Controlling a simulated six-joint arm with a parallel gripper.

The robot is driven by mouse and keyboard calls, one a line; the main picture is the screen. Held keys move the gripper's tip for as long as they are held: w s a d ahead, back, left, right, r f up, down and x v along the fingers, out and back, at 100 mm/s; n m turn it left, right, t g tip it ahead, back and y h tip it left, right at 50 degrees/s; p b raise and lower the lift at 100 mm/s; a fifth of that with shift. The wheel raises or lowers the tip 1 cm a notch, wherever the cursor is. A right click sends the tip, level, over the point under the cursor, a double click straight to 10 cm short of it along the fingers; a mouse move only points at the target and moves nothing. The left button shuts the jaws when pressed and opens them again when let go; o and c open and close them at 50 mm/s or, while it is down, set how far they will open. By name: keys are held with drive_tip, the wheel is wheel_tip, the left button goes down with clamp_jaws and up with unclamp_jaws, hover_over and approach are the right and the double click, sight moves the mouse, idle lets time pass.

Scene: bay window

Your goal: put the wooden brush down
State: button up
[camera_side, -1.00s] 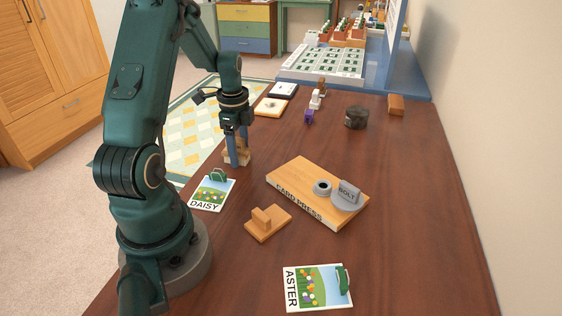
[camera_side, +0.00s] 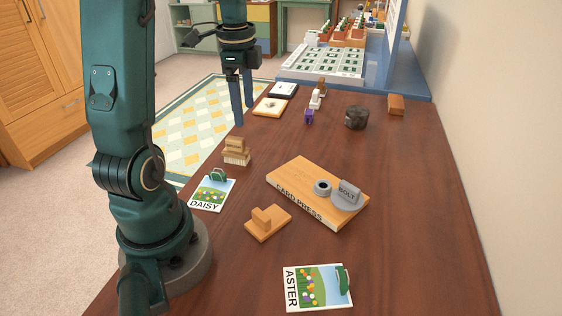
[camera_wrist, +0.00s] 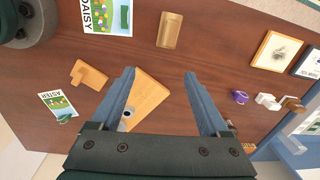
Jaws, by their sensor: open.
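The wooden brush (camera_side: 236,152) rests bristles down on the table near its left edge, just beyond the DAISY card. In the wrist view the brush (camera_wrist: 170,30) lies apart from my fingers, near the top of the picture. My gripper (camera_side: 243,113) is open and empty, raised above and beyond the brush. In the wrist view my gripper (camera_wrist: 160,73) shows both blue fingers spread wide with nothing between the tips but the table and part of the card press below.
The DAISY card (camera_side: 205,197), a wooden T-shaped block (camera_side: 267,223), the card press (camera_side: 300,178) with a grey bolt weight (camera_side: 347,197), and the ASTER card (camera_side: 300,290) lie nearer. A dark round pot (camera_side: 356,118) stands farther back. The right side of the table is clear.

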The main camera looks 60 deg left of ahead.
drive_tip(key=s+d+r+n+t, duration=0.1)
drive_tip(key=s+d+n+t, duration=0.1)
drive_tip(key=d, duration=0.8)
drive_tip(key=s+d+n+t, duration=0.3)
drive_tip(key=s+d+n, duration=0.1)
drive_tip(key=d, duration=0.6)
drive_tip(key=shift+s+d+r+n+h, duration=0.2)
drive_tip(key=shift+d+r+n+h, duration=0.15)
drive_tip(key=shift+n, duration=0.55)
